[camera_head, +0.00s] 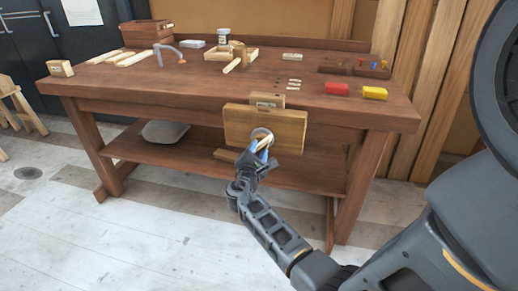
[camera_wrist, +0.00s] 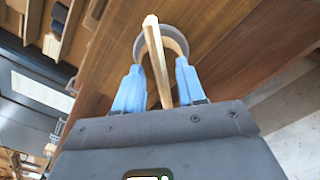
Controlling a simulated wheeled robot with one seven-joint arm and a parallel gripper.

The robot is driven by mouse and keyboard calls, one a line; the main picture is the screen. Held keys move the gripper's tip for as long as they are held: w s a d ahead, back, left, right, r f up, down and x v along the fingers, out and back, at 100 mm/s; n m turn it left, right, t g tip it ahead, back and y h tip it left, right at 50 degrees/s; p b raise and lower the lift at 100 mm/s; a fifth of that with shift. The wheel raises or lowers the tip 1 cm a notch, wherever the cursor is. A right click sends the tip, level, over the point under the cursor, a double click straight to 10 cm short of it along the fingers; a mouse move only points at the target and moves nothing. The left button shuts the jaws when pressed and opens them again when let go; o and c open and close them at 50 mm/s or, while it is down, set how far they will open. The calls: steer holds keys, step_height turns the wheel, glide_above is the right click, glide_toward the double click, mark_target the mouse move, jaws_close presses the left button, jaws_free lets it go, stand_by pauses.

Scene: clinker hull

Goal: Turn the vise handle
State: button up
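The vise is a light wooden block (camera_head: 240,123) on the front edge of the workbench, with a grey round hub (camera_head: 262,133) on its face. The vise handle (camera_wrist: 155,50) is a pale wooden bar crossing the grey hub (camera_wrist: 177,38) in the wrist view. My gripper (camera_wrist: 159,72) has its blue fingers spread on both sides of the bar, with narrow gaps showing on each side. In the head view my gripper (camera_head: 262,153) is right in front of the hub and hides most of the handle.
The wooden workbench (camera_head: 200,85) carries a red block (camera_head: 337,88), a yellow block (camera_head: 375,93), a wooden clamp-like tool (camera_head: 234,57) and small trays. A lower shelf (camera_head: 190,155) holds a grey basin (camera_head: 166,132). The floor in front is clear.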

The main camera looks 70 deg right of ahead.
steer(key=shift+d, duration=0.65)
jaws_close()
